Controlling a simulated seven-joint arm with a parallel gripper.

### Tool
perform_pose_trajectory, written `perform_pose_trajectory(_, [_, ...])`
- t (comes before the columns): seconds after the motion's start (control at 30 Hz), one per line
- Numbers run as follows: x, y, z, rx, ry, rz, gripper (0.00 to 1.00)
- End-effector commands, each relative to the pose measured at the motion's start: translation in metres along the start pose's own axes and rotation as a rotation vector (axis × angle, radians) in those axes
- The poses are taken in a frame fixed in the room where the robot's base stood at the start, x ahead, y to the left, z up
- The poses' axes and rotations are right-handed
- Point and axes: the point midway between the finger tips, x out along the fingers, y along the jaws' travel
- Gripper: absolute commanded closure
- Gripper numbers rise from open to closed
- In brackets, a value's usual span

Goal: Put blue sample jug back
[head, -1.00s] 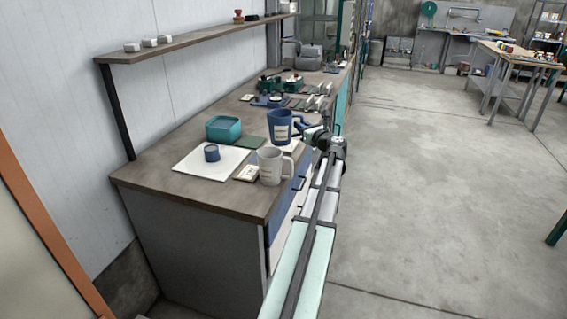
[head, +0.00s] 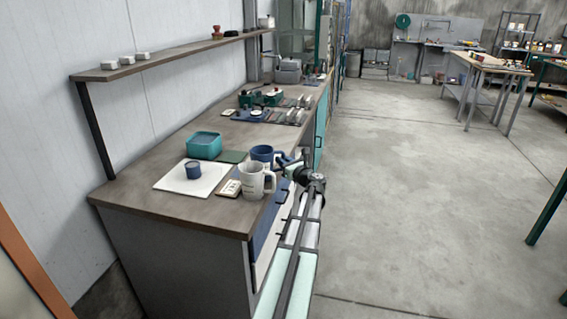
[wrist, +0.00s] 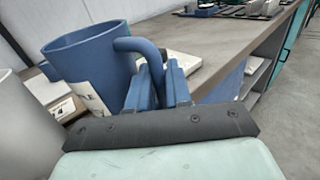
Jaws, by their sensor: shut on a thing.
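The blue sample jug (head: 262,154) is upright at the bench's front edge, partly hidden behind a white jug (head: 252,180) in the head view. In the wrist view the blue jug (wrist: 92,62) fills the upper left, with its handle towards my gripper. My gripper (wrist: 160,84) is shut on the handle; its blue fingertips are beside the handle's lower part. In the head view my gripper (head: 288,163) is at the jug's right side. A pale label shows low on the jug. I cannot tell whether its base touches a surface.
A white sheet (head: 210,183) bears a small blue cup (head: 193,169). The white jug stands close to the blue one. Equipment fills the bench's far part.

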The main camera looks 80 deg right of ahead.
Motion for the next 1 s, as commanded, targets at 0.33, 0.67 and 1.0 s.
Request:
perform_pose_trajectory(0.33, [-0.0001,0.0001,-0.0037,0.001,-0.002,0.000,1.00])
perform_pose_trajectory(0.67, [-0.0001,0.0001,-0.0062,0.000,0.000,0.000,0.60])
perform_pose_trajectory(1.0, [-0.0001,0.0001,-0.0043,-0.001,-0.001,0.000,0.56])
